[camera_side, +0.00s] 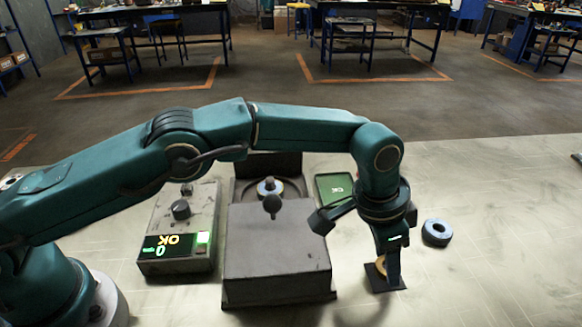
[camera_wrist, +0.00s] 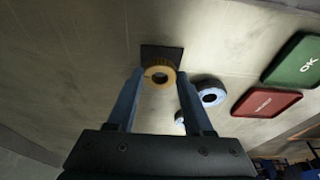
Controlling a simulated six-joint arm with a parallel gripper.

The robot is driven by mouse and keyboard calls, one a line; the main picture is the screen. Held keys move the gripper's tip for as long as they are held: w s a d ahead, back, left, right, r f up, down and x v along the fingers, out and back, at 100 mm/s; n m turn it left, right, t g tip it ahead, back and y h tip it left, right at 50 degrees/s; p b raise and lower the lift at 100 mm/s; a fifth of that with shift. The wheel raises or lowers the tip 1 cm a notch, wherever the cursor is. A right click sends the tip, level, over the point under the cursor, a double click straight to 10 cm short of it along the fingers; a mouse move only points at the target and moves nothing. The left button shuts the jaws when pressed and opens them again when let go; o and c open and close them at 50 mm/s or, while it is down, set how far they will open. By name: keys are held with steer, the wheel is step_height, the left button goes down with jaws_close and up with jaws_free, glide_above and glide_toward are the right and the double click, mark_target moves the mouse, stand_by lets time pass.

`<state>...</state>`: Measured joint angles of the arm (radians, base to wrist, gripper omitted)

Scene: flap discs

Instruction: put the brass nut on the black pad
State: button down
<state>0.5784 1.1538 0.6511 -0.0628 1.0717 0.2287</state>
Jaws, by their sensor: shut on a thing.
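The brass nut (camera_wrist: 160,65) is a yellow ring between the two fingers of my gripper (camera_wrist: 158,78), which is shut on it. The black pad (camera_wrist: 162,50) is a dark square just beyond the nut, partly covered by it in the wrist view. In the side view my gripper (camera_side: 389,274) points down over the black pad (camera_side: 397,285), and the brass nut (camera_side: 380,264) shows beside the finger, low over the pad. I cannot tell whether the nut touches the pad.
A blue-grey ring (camera_side: 436,232) lies right of the pad. A green tray marked OK (camera_side: 329,186) and a red tray (camera_wrist: 266,102) are nearby. A grey machine (camera_side: 277,250) and a control box with a lit display (camera_side: 178,232) stand left. The front right floor is clear.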

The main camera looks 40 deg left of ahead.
steer(key=shift+f, duration=0.15)
steer(key=shift+f, duration=0.35)
steer(key=shift+f, duration=0.15)
stand_by(0.3)
steer(key=shift+c, duration=1.1)
jaws_free()
steer(key=shift+r, duration=2.1)
